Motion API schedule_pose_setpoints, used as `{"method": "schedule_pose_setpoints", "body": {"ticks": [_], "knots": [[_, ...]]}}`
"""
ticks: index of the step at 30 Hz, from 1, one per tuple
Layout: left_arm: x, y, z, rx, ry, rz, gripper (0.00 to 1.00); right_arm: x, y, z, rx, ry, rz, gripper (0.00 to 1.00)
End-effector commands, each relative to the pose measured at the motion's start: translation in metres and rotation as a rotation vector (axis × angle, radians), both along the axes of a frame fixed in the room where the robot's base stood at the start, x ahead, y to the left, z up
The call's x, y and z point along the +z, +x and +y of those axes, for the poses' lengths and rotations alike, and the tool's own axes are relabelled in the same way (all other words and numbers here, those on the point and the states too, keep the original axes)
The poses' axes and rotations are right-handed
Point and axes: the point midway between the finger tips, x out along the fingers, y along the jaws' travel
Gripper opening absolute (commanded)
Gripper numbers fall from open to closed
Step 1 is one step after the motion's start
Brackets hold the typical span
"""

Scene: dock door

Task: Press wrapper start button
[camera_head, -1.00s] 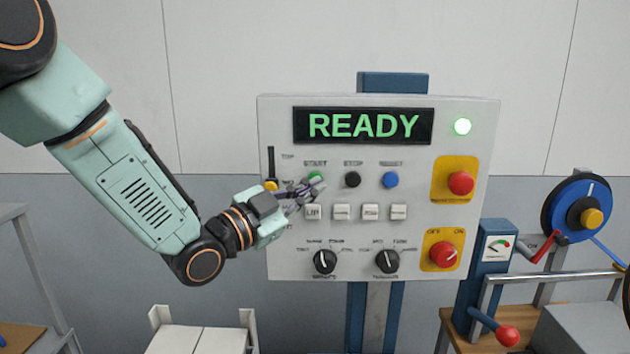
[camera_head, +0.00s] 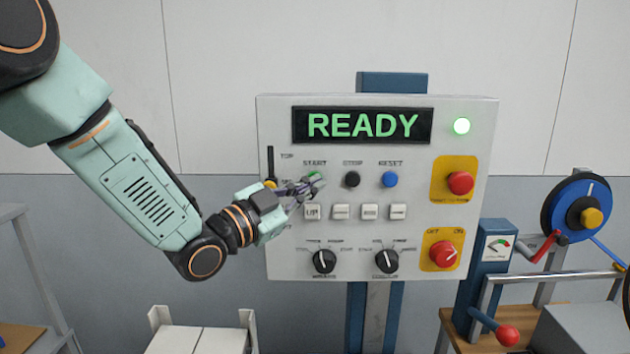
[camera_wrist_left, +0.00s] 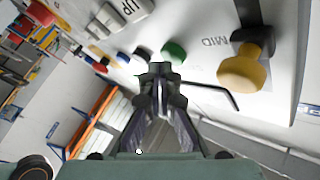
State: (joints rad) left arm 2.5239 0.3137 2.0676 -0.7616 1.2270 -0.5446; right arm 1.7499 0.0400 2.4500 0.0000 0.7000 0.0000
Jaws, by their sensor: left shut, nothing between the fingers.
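The grey control panel (camera_head: 370,230) stands upright in front of me. Its green START button (camera_head: 314,175) is at the upper left, partly hidden behind my left gripper's fingertips. The button also shows in the left wrist view (camera_wrist_left: 174,51), just beyond and slightly right of the fingertips. My left gripper (camera_head: 316,184) is shut and empty, pointing at the panel from the left. I cannot tell whether it touches the button. The display (camera_head: 362,125) reads READY, and the round lamp (camera_head: 462,126) glows green. My right gripper is not in view.
A black STOP button (camera_head: 352,179) and blue RESET button (camera_head: 390,179) sit right of START. White keys (camera_head: 341,212) are below. A yellow-knobbed slider (camera_wrist_left: 240,71) is close on the left. Two red knobs (camera_head: 460,183) (camera_head: 443,254) are on the panel's right.

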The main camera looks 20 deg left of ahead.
Motion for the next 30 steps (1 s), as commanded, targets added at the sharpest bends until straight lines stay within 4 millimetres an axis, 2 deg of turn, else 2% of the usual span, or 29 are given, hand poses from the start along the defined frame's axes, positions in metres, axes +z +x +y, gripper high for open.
{"method": "schedule_pose_setpoints", "body": {"ticks": [30], "knots": [[-0.0003, 0.0083, 0.0024, 0.0, -0.001, 0.0, 0.0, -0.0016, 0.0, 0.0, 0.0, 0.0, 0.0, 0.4]]}}
